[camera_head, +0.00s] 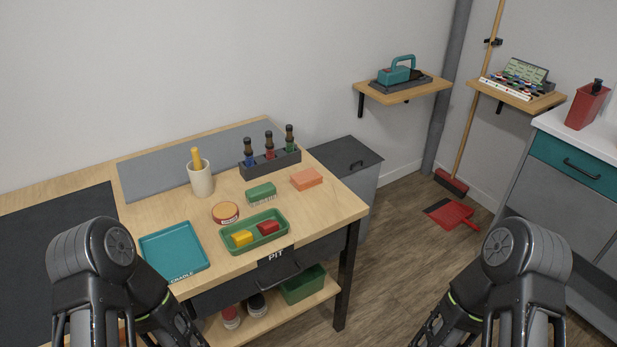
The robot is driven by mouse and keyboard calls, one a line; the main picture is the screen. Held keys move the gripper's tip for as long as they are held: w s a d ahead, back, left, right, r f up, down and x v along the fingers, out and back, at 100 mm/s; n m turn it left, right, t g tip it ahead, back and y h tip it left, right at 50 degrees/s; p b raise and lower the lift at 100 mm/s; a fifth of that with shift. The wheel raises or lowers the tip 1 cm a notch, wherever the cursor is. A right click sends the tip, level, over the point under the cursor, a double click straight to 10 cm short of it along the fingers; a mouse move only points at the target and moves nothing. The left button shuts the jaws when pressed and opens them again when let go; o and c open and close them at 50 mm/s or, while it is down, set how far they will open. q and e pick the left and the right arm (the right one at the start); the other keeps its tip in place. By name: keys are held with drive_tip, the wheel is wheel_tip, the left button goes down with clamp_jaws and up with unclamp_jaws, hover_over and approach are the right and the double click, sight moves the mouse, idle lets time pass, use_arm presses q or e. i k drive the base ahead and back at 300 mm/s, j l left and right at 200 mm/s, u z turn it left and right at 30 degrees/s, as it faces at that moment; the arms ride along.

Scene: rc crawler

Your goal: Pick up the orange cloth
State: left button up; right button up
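The orange cloth (307,179) looks like a small folded block. It lies flat on the wooden workbench (335,207) near its right end, right of a green brush-like block (261,193) and in front of the bottle rack. Nothing covers it. My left arm comes up at the lower left and my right arm at the lower right, both well short of the cloth. The fingertips of both grippers are not visible, so I see nothing held.
A green tray (284,234) with yellow and red pieces, a round tin (225,212), a teal tray (174,251), a cream cup (200,180) and a bottle rack (270,163) stand around the bench. A grey cabinet (345,160) stands behind its right end.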

sight(307, 179)
drive_tip(key=i+l, duration=0.2)
drive_tip(key=l, duration=0.15)
drive_tip(key=i+l+u, duration=0.1)
drive_tip(key=l, duration=0.3)
drive_tip(key=i+l, duration=0.2)
drive_tip(key=l, duration=0.2)
drive_tip(key=i+l+u, duration=0.1)
drive_tip(key=l, duration=0.25)
drive_tip(key=i+l, duration=0.25)
drive_tip(key=l, duration=0.15)
drive_tip(key=i+l+u, duration=0.1)
drive_tip(key=l, duration=0.3)
drive_tip(key=i+l+u, duration=0.1)
drive_tip(key=l, duration=0.3)
drive_tip(key=i+l, duration=0.2)
drive_tip(key=l, duration=0.25)
